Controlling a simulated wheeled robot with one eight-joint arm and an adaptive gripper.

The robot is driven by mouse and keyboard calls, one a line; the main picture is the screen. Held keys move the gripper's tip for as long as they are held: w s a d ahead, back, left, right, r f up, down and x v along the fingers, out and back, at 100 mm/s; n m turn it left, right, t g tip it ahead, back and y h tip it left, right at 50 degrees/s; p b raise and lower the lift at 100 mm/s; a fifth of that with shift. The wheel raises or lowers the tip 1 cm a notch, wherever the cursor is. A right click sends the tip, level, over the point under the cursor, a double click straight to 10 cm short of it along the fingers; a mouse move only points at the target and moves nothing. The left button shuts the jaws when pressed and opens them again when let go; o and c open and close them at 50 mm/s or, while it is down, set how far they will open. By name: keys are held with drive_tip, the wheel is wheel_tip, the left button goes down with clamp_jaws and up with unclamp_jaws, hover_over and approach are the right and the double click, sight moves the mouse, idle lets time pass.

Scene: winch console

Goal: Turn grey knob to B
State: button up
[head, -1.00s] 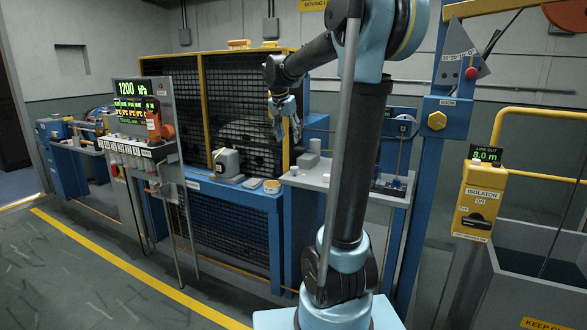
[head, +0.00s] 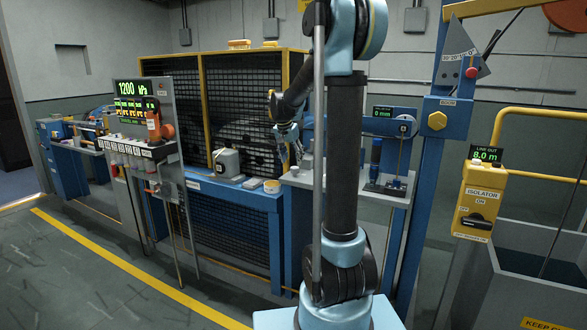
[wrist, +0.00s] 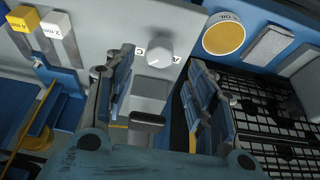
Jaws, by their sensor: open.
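The grey knob (wrist: 160,48) is a round, pale knob on a light grey panel top in the wrist view. The letters C and A show beside it; I cannot make out a B or read the pointer. My gripper (wrist: 163,82) is open, its two blue-grey fingers apart on the left and right, with the knob between their lines but beyond the tips. No contact is visible.
A grey block (wrist: 150,95) lies below the knob in the wrist view. A yellow-lidded oil tin (wrist: 223,36) is at the right, near black mesh. Blocks marked 4 mm (wrist: 22,18) and 2 mm (wrist: 57,24) stand at the left. The isolator box (head: 478,200) is far right.

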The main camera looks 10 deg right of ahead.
sight(294, 167)
drive_tip(key=shift+x, duration=2.6)
drive_tip(key=shift+c, duration=0.3)
drive_tip(key=c, duration=1)
